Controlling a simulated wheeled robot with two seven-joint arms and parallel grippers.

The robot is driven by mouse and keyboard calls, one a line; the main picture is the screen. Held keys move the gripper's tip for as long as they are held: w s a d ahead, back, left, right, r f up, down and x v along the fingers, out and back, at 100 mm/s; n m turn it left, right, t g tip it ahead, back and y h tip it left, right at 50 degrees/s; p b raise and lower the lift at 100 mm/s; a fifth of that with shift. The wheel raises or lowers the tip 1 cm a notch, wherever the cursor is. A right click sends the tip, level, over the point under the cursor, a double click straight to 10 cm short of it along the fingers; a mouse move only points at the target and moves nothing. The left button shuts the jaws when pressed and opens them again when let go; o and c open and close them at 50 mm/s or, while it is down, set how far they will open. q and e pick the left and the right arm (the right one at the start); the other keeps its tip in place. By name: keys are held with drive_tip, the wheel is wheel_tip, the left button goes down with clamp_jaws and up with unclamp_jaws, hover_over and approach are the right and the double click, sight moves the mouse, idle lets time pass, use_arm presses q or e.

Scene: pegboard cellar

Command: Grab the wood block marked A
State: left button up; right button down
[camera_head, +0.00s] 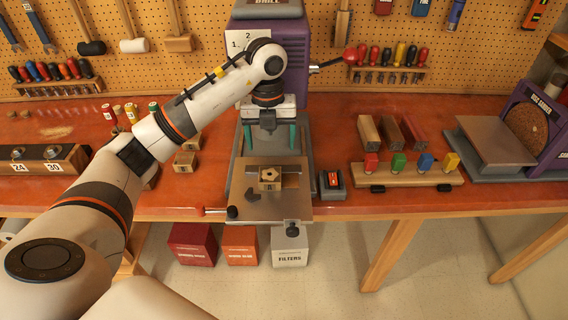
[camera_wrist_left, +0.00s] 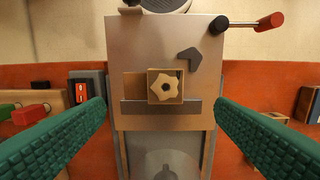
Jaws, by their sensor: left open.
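The wood block marked A (camera_head: 269,181) sits on the metal table of the drill press, its letter on the front face. My left gripper (camera_head: 271,136) hangs above and behind the block, pointing down. Its green fingers are wide apart, and in the wrist view the gripper (camera_wrist_left: 160,118) has nothing between its fingertips. The block is apart from both fingers. My right gripper is not in view.
The drill press (camera_head: 290,60) stands behind the gripper. A red-handled lever (camera_head: 214,211) sticks out left of its table (camera_head: 240,206). A small switch box (camera_head: 332,184) stands to the right. Other wood blocks (camera_head: 185,160) lie to the left, partly behind my arm.

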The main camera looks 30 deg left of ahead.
sight(269, 177)
use_arm(q)
drive_tip(key=f, duration=0.1)
drive_tip(key=s+f+p, duration=0.1)
drive_tip(key=f, duration=0.1)
drive_tip(key=s+f+p, duration=0.1)
drive_tip(key=shift+a+f, duration=0.2)
drive_tip(key=shift+f, duration=0.2)
drive_tip(key=f+p, duration=0.2)
drive_tip(key=f, duration=0.1)
drive_tip(key=f+p, duration=0.1)
drive_tip(key=f, duration=0.1)
drive_tip(key=shift+w+d, duration=0.15)
drive_tip(key=shift+w, duration=0.25)
drive_tip(key=shift+f, duration=0.55)
drive_tip(key=shift+w+f, duration=0.1)
drive_tip(key=c, duration=0.8)
drive_tip(key=shift+c, duration=1.4)
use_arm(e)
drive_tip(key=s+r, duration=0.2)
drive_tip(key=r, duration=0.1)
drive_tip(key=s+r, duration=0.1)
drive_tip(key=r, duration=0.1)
